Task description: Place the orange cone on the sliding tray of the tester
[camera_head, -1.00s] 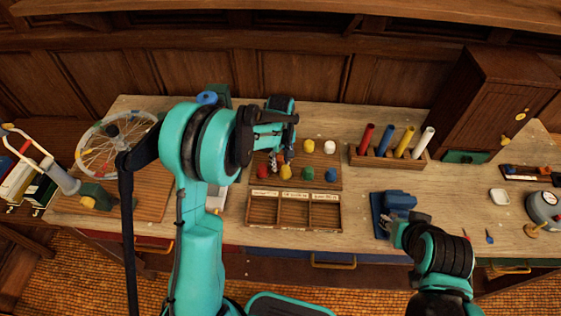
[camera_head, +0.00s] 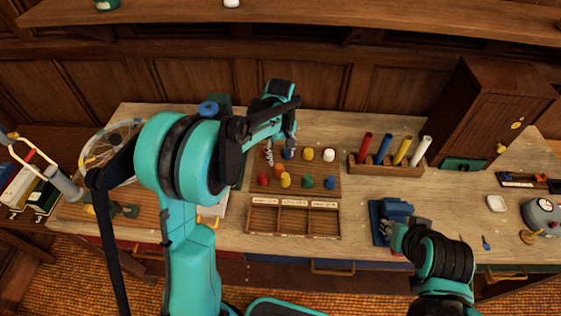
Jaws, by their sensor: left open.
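The orange cone (camera_head: 279,168) stands on the wooden peg board (camera_head: 331,170) among red, yellow, blue, green and white pieces; it is partly hidden by its neighbours. My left gripper (camera_head: 269,156) is open and empty, above the board's left part, a little up and left of the orange cone in the picture. The arm hides part of it. A blue stepped device (camera_head: 391,212) stands at the front of the bench; I cannot tell whether it is the tester or where a sliding tray is. My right gripper (camera_head: 409,232) is beside that device, its jaws unclear.
A three-part wooden box (camera_head: 293,234) lies in front of the peg board. A rack (camera_head: 386,168) with coloured cylinders and a wooden cabinet (camera_head: 490,115) stand behind to the right.

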